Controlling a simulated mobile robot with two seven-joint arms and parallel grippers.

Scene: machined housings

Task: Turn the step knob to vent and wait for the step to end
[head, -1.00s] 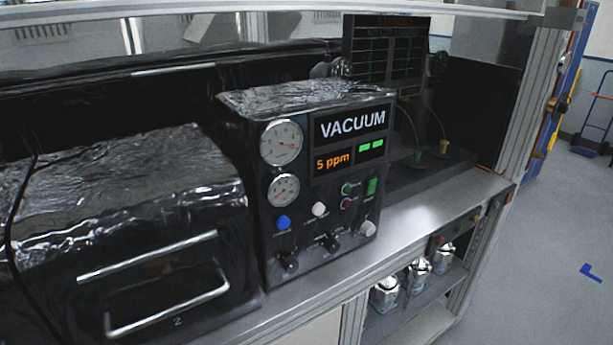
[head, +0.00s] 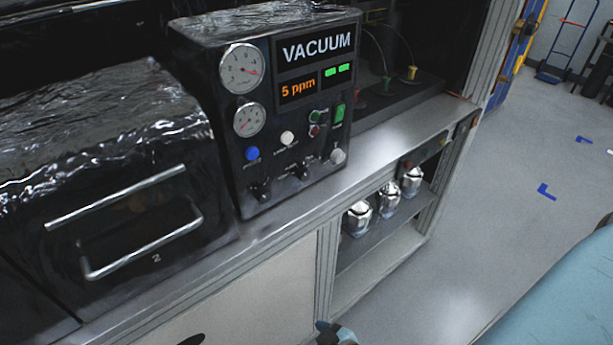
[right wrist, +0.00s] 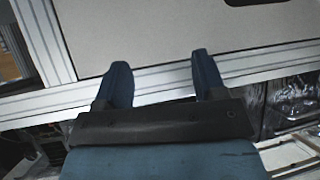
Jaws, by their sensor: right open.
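The black control box (head: 290,100) stands on the bench in the head view. Its screen (head: 317,47) reads VACUUM, and an orange readout (head: 298,89) shows 5 ppm beside two green lights. Two black knobs (head: 261,192) (head: 303,169) and a grey-white knob (head: 338,156) sit low on its front. The labels are too small to read, so I cannot tell which is the step knob or its setting. My right gripper (right wrist: 160,63) is open and empty, over a pale panel and metal rail in the right wrist view. It is below and apart from the box. My left gripper is out of view.
A foil-topped oven-like box (head: 120,180) with a metal handle stands left of the control box. The metal bench edge (head: 290,215) runs in front. Several silver canisters (head: 388,200) stand on a shelf below. Open floor (head: 500,200) lies to the right.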

